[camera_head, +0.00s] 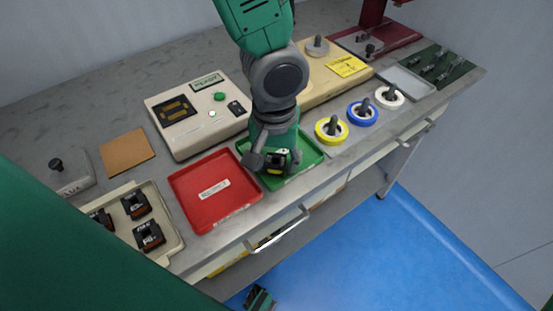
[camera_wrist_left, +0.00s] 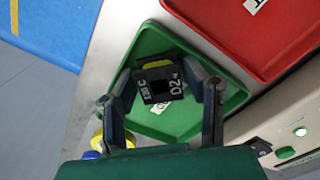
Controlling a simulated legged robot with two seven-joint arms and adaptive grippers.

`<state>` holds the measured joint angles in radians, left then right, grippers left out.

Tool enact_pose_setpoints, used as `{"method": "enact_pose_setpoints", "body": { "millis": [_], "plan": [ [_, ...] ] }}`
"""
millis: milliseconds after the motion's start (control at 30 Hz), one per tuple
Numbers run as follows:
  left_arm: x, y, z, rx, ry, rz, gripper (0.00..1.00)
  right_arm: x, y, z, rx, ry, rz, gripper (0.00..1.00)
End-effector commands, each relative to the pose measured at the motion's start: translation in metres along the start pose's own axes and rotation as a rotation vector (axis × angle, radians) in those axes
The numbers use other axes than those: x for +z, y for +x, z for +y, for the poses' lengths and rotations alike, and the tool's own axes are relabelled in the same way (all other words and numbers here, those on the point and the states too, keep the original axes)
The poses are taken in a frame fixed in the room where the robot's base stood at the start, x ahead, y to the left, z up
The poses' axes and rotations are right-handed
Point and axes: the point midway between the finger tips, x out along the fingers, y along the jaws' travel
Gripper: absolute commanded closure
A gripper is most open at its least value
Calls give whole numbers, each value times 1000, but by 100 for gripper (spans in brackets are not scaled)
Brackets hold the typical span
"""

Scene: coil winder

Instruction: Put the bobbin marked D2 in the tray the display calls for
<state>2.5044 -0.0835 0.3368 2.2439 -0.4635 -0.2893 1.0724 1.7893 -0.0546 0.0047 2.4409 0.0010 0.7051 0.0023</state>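The bobbin marked D2 (camera_wrist_left: 160,84) is black with white lettering and a yellow part. It is at the green tray (camera_wrist_left: 222,104), over part of its white label; whether it touches the tray floor is hard to tell. In the head view the bobbin (camera_head: 276,163) is partly hidden by my left gripper (camera_head: 273,162). My left gripper's fingers (camera_wrist_left: 168,84) stand spread on either side of the bobbin, with a gap showing at the right finger. The display (camera_head: 207,81) on the beige machine appears to read READY.
A red tray (camera_head: 232,206) with a white label lies left of the green one. A beige holder (camera_head: 173,241) with several black bobbins is at the front left. Yellow, blue and white spools (camera_head: 331,130) stand at the right. A drawer handle (camera_head: 279,234) juts out below the bench edge.

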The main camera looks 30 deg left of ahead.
Motion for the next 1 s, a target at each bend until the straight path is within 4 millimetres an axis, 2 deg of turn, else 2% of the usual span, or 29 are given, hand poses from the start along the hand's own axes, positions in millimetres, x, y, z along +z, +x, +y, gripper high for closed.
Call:
{"method": "enact_pose_setpoints", "body": {
  "millis": [167, 267, 500, 700, 833, 1000],
  "plan": [
    [0, -8, 1, 3, 0, 1, 60, 0, -3, 0, 0, 0, 0, 60],
    [-1, -24, 1, 3, -1, 3, 60, 0, -8, 0, 0, 0, 0, 60],
    [-1, -78, 1, 4, -2, 4, 60, -1, -24, 0, 0, 0, 0, 60],
    [-1, -115, 1, 3, -2, 1, 60, -2, -32, 0, 0, 0, 0, 60],
    [-1, -128, 1, 2, -2, 0, 60, -2, -35, 0, 0, 0, 0, 60],
    [-1, -133, 1, 1, -1, -1, 60, -2, -36, 0, 0, 0, 0, 60]
  ]
}}
